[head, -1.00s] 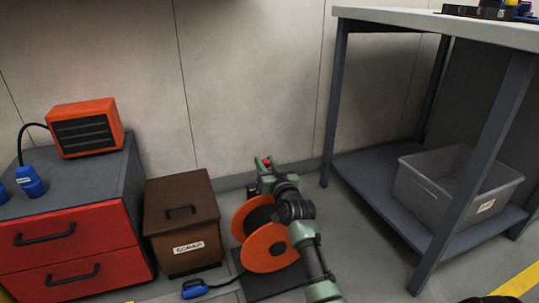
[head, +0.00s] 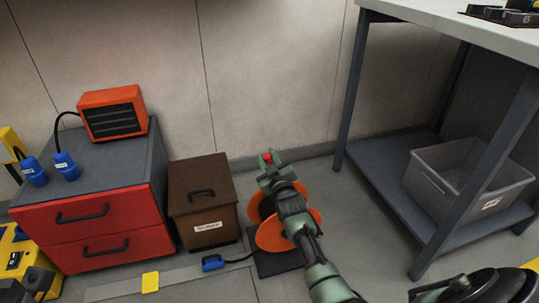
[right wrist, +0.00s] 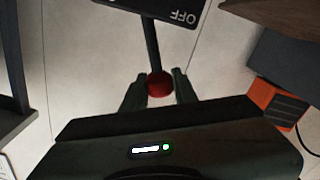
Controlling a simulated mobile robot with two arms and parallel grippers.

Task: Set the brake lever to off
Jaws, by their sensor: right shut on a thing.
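The brake lever has a red knob, which shows in the right wrist view (right wrist: 159,86) on a dark rod. A dark plate marked OFF (right wrist: 180,12) is at the top of that view. In the head view the red knob (head: 267,157) shows at the tip of my right gripper (head: 268,165). My right gripper is shut on the knob, with a finger on each side of it. The orange cable reel (head: 272,236) stands on a dark base, partly hidden behind my right arm. My left gripper is not in view.
A brown lidded box (head: 204,202) and a red drawer cabinet (head: 95,229) with an orange heater (head: 113,112) stand left of the reel. A workbench with a grey bin (head: 468,178) on its lower shelf is at right. A blue plug (head: 213,263) lies on the floor.

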